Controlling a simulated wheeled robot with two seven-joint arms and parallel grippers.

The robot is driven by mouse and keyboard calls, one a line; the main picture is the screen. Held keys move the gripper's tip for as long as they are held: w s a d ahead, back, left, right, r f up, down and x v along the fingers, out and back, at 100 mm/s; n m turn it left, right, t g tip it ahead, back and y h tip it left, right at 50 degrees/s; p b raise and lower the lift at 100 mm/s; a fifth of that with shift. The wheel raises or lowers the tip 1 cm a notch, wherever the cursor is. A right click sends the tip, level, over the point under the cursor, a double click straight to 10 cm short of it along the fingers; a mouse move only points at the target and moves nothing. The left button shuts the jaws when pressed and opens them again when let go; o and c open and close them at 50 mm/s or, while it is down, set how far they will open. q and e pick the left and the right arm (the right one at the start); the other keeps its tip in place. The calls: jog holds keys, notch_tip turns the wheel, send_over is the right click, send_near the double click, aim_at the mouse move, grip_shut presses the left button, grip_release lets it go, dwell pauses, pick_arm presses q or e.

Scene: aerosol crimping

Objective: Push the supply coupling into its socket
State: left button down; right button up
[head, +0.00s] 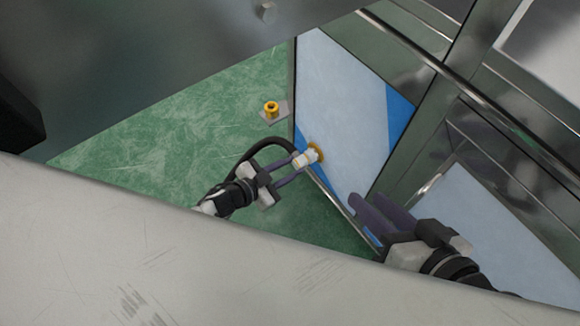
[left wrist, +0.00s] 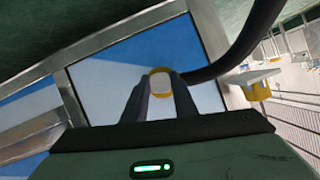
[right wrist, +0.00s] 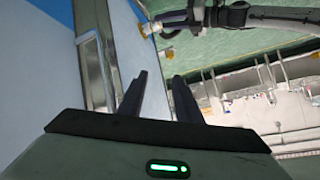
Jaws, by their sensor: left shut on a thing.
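My left gripper (head: 296,168) is shut on the white supply coupling (head: 301,160). The coupling lies against the yellow ring-shaped socket (head: 318,152) on the blue and white panel. In the left wrist view the coupling's pale end (left wrist: 160,82) sits between the fingertips, with the yellow ring around it from that angle. How deep it sits in the socket cannot be told. My right gripper (head: 370,203) is open and empty, below and right of the socket. In the right wrist view its fingers (right wrist: 158,95) are apart with nothing between them.
A black hose (head: 262,146) loops behind my left gripper. A yellow fitting (head: 271,107) stands on a small grey plate on the green floor (head: 215,120). Metal frame bars (head: 455,77) cross at the right. A scratched pale surface (head: 150,250) fills the foreground.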

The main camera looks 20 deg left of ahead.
pick_arm(q)
jog(key=shift+w+d, duration=0.1)
dwell(0.6)
jog(key=c, duration=1.4)
grip_release()
jog(key=shift+o, duration=0.2)
pick_arm(e)
jog(key=shift+f, duration=0.1)
pick_arm(q)
jog(key=p+v, duration=0.5)
jog(key=v, duration=0.5)
pick_arm(e)
jog(key=shift+s+d+f+g+h, duration=0.15)
jog(key=shift+d+f+g+h, duration=0.3)
jog(key=shift+f, duration=0.3)
jog(key=shift+s+d+f+g+h, duration=0.15)
jog(key=shift+d+f+h, duration=0.15)
jog(key=shift+d+f, duration=0.35)
jog(key=shift+s+d+f+g+h, duration=0.15)
jog(key=shift+d+f+g+h, duration=0.2)
jog(key=shift+f, duration=0.5)
pick_arm(q)
jog(key=shift+r, duration=0.1)
pick_arm(e)
jog(key=shift+s, duration=0.1)
